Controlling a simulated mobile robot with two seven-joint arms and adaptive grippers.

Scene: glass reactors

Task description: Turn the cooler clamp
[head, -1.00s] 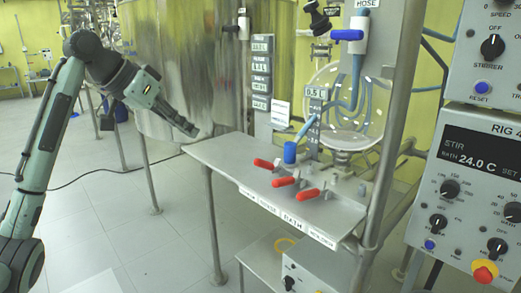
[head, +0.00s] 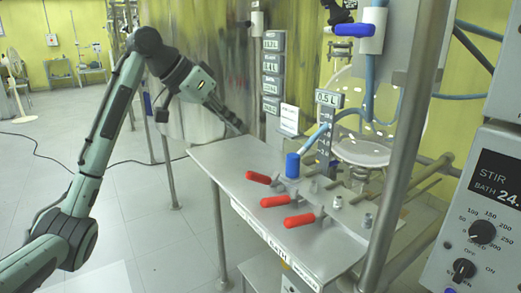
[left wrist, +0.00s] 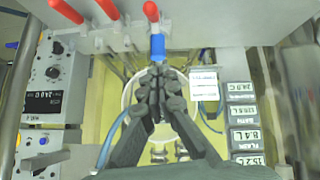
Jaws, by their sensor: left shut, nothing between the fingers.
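Three red-handled clamps sit in a row on the grey metal shelf (head: 215,158): a far one (head: 258,178), a middle one (head: 274,201) and a near one (head: 298,220). Labels run along the shelf's front edge, but I cannot read which one says cooler. The left wrist view also shows the red handles (left wrist: 108,9) along its top edge. My left gripper (head: 238,125) is shut and empty, above the shelf's far left part, apart from the handles. In the left wrist view its fingers (left wrist: 158,72) are together. My right gripper is not in view.
A blue-capped hose end (head: 292,165) stands just behind the clamps, beside a 0.5 L gauge (head: 328,130). A metal post (head: 405,140) rises at the shelf's right. A control panel (head: 480,220) stands at the right. Small readouts (head: 272,65) hang behind the shelf.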

